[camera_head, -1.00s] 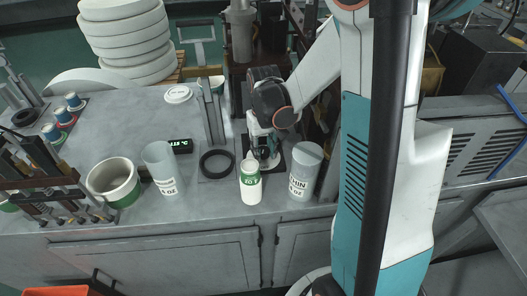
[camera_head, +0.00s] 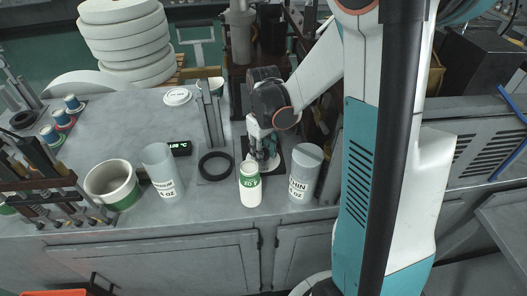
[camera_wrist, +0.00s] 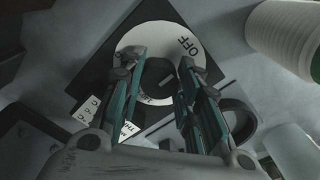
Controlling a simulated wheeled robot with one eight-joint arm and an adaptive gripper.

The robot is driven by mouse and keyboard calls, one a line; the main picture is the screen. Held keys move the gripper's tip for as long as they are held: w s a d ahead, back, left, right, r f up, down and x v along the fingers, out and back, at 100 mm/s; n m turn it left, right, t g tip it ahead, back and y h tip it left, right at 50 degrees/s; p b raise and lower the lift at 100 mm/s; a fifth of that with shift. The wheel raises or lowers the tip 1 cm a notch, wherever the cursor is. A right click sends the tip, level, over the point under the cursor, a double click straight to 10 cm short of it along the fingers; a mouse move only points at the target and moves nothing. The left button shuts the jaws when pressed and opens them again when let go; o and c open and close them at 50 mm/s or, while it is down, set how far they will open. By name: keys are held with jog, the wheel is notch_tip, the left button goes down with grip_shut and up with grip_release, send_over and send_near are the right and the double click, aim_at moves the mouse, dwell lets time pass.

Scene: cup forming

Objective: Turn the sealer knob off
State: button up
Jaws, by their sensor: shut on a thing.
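The sealer knob (camera_wrist: 157,76) is a dark round knob on a white dial (camera_wrist: 187,30) marked "OFF" in the wrist view. It sits between the two teal fingers of my gripper (camera_wrist: 159,66). The fingers are shut on the knob, one on each side. "OFF" is printed to the upper right of the knob, and other dial lettering is partly hidden behind the fingers. In the head view my gripper (camera_head: 263,157) reaches down to a dark panel behind the white bottle, and the knob is hidden there.

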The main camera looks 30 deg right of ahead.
jog(key=o, duration=1.1)
jog(key=shift+c, duration=0.2)
notch_tip(320, 180, up, 12)
jog(key=s+a+t+b, duration=0.1)
jog(key=s+a+t, duration=0.1)
jog(key=s+a, duration=0.1)
jog(key=s+a+r+m+t+b, duration=0.1)
jog(key=s+a+t, duration=0.1)
jog(key=s, duration=0.4)
jog(key=s+a+m+t+b, duration=0.1)
jog(key=s+a+t, duration=0.1)
jog(key=s+a, duration=0.2)
jog(key=shift+s+a+r+t+b, duration=0.2)
jog(key=shift+a+t+b, duration=0.1)
jog(key=shift+a, duration=0.25)
jog(key=shift+s+a+f, duration=0.1)
jog(key=shift+s+f, duration=0.15)
jog(key=shift+s, duration=0.1)
